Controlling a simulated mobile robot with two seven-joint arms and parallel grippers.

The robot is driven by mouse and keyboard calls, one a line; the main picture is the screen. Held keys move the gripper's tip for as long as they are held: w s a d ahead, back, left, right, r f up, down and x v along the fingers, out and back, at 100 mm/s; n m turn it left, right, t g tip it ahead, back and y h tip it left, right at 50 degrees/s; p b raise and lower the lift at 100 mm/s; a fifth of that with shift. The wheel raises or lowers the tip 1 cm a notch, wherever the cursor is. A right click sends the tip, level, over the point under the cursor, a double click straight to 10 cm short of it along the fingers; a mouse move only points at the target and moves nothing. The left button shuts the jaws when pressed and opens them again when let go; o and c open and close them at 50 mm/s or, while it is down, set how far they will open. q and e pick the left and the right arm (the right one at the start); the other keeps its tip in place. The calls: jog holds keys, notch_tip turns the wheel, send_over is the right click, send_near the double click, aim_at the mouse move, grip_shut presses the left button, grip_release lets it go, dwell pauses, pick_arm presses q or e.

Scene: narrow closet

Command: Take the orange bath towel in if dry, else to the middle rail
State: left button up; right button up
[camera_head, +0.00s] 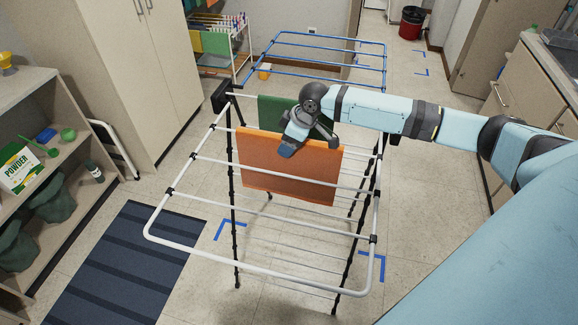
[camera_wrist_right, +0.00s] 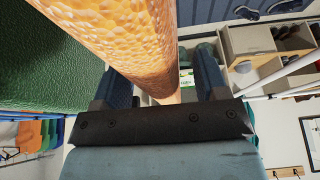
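The orange bath towel (camera_head: 290,170) hangs folded over a rail of the white drying rack (camera_head: 160,238). My right gripper (camera_head: 287,151) is at the towel's top edge, reaching in from the right. In the right wrist view the orange towel (camera_wrist_right: 152,45) runs between the two spread fingers of the gripper (camera_wrist_right: 162,80), with some gap beside it. The towel's surface looks bumpy there; I cannot tell whether it is dry. A green towel (camera_head: 275,112) hangs on the rack just behind it and fills the left of the wrist view. My left gripper is not in view.
A blue-railed rack (camera_head: 330,47) stands behind. Shelves with a powder box (camera_head: 18,170) are at left, beside a striped dark mat (camera_head: 125,265). A counter (camera_head: 545,75) and a red-lined bin (camera_head: 411,22) are at right. Floor right of the rack is clear.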

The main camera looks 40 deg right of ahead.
grip_shut()
jog(key=shift+w+r, duration=0.1)
jog(key=shift+r, duration=0.05)
